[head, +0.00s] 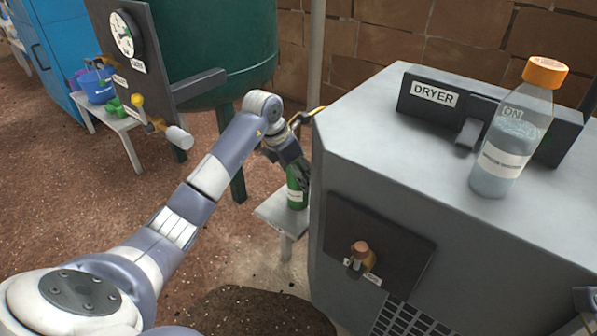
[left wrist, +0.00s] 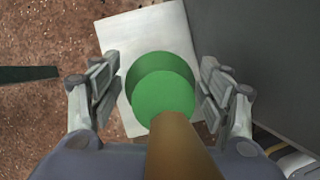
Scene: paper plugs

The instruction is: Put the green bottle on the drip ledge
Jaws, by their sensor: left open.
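The green bottle (head: 297,191) stands upright on a small pale ledge (head: 268,212) beside the dryer in the head view. In the left wrist view the green bottle (left wrist: 163,98) is seen from above, over the pale ledge (left wrist: 150,30). My left gripper (head: 300,172) is at the bottle's top, and its two fingers (left wrist: 158,90) are spread on either side of the bottle with gaps showing. The bottle's upper part is partly hidden by the gripper in the head view. My right gripper is not clearly in view.
The grey dryer (head: 345,150) stands close to the right of the bottle. A clear bottle with an orange cap (head: 513,130) stands on top of it. A green tank (head: 225,50) is behind. A side table (head: 110,122) at left holds a blue bucket (head: 97,88).

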